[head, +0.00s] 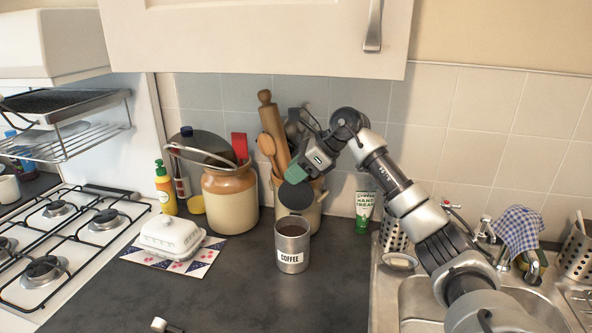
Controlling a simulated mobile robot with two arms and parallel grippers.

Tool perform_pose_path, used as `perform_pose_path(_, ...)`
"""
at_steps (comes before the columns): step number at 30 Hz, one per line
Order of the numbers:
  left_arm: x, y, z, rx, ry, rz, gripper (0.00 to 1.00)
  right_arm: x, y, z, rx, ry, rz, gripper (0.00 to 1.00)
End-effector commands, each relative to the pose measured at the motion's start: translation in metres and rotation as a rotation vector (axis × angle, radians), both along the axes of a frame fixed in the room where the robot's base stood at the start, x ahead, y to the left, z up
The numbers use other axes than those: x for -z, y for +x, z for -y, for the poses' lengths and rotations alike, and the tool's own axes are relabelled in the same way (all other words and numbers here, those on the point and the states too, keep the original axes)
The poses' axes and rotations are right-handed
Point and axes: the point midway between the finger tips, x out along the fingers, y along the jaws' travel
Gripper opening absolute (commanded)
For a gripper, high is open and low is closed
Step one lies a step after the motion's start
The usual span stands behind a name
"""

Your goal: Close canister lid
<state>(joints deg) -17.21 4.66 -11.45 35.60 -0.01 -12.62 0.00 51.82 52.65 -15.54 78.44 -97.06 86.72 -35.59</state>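The coffee canister (292,262) is a grey metal cylinder with a white "COFFEE" label. It stands upright on the dark counter, and its open top faces up. A dark round lid (296,196) shows just above and behind the canister's rim, tilted towards me and apart from the rim. My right gripper (297,179), with green fingers, reaches in from the upper right and appears shut on the lid's upper edge. The exact finger contact is small and partly hidden.
A utensil pot (313,213) and a tan-and-cream crock (230,205) stand behind the canister. A white butter dish (170,236) sits to the left, a green tube (364,211) to the right. The sink (415,297) is at right; the front counter is mostly clear.

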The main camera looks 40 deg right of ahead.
Motion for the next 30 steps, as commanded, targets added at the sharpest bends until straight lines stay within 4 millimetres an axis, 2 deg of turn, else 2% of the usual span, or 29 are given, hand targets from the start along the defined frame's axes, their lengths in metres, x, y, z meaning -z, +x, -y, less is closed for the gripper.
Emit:
perform_pose_path(1, 0.000, 0.001, 0.000, 0.000, 0.000, 0.001, 0.43, 0.000, 0.000, 0.000, 0.000, 0.000, 0.000, 0.32)
perform_pose_path(6, 0.000, 0.001, 0.000, 0.000, 0.000, 0.001, 0.43, 0.000, 0.000, 0.000, 0.000, 0.000, 0.000, 0.06)
perform_pose_path(8, 0.000, 0.001, 0.000, 0.001, 0.000, 0.001, 0.43, 0.000, 0.000, 0.000, 0.000, 0.000, 0.000, 0.00)
perform_pose_path(20, 0.006, 0.001, 0.002, 0.000, -0.002, 0.001, 0.43, 0.001, -0.002, -0.002, 0.000, -0.018, 0.018, 0.00)
perform_pose_path(30, 0.041, 0.000, 0.002, 0.000, -0.002, 0.001, 0.43, 0.007, -0.018, -0.018, -0.002, -0.161, 0.151, 0.00)
